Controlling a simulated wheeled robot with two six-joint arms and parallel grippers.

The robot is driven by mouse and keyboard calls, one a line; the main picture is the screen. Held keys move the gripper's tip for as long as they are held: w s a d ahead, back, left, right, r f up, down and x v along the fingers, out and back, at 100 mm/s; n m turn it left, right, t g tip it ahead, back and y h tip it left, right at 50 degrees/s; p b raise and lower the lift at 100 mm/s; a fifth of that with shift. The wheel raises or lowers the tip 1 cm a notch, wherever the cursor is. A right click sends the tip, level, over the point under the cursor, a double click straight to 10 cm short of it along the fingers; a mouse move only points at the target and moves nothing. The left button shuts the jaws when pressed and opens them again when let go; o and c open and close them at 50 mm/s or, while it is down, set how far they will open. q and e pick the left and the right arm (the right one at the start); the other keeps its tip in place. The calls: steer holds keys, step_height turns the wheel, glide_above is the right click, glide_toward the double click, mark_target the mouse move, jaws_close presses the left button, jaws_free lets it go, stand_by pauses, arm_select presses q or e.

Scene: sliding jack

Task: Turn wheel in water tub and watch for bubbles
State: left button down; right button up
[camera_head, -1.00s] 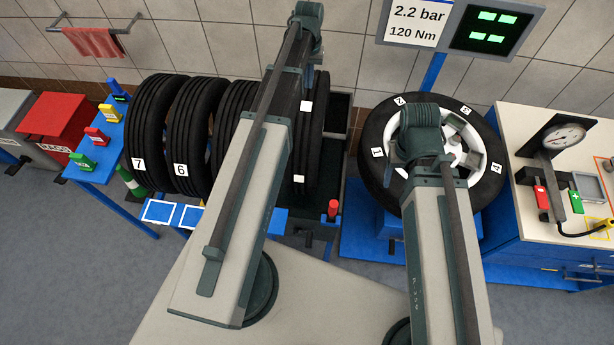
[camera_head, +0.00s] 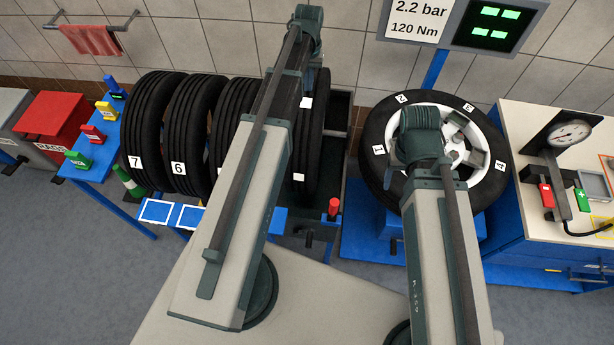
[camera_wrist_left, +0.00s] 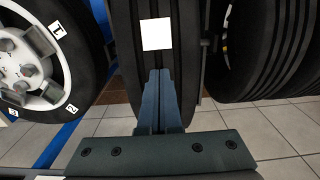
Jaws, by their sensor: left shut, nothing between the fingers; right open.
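A black upright wheel (camera_head: 316,150) with white square patches stands in a dark tub (camera_head: 340,118), partly hidden behind my left arm in the head view. In the left wrist view the tyre (camera_wrist_left: 126,60) fills the middle, with one white patch (camera_wrist_left: 156,34) near the top. My left gripper (camera_wrist_left: 161,76) is shut and empty, its fingertips just below that patch in the picture. I cannot tell whether they touch the tread. In the head view my left arm hides that gripper. No water surface or bubbles can be made out.
Several numbered tyres (camera_head: 145,130) stand in a row left of the tub. A red knob (camera_head: 333,206) sits at the tub's front. On the right, a tyre with a white rim (camera_head: 490,178) rests on a blue stand, beside a bench with a gauge (camera_head: 570,133).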

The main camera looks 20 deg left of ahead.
arm_select(q)
steer(key=shift+s, duration=0.15)
steer(key=shift+s+d+r+p, duration=0.2)
steer(key=shift+s+r+p, duration=0.15)
steer(key=shift+s, duration=0.35)
steer(key=shift+s+d+r+p, duration=0.15)
steer(key=shift+s+r+p, duration=0.2)
steer(key=shift+s, duration=0.4)
steer(key=shift+s+d+r+p, duration=0.2)
steer(key=shift+s+r+p, duration=0.15)
steer(key=shift+s, duration=0.35)
steer(key=shift+f, duration=0.1)
steer(key=shift+w, duration=0.1)
step_height(320, 180, up, 7)
steer(key=p, duration=0.7)
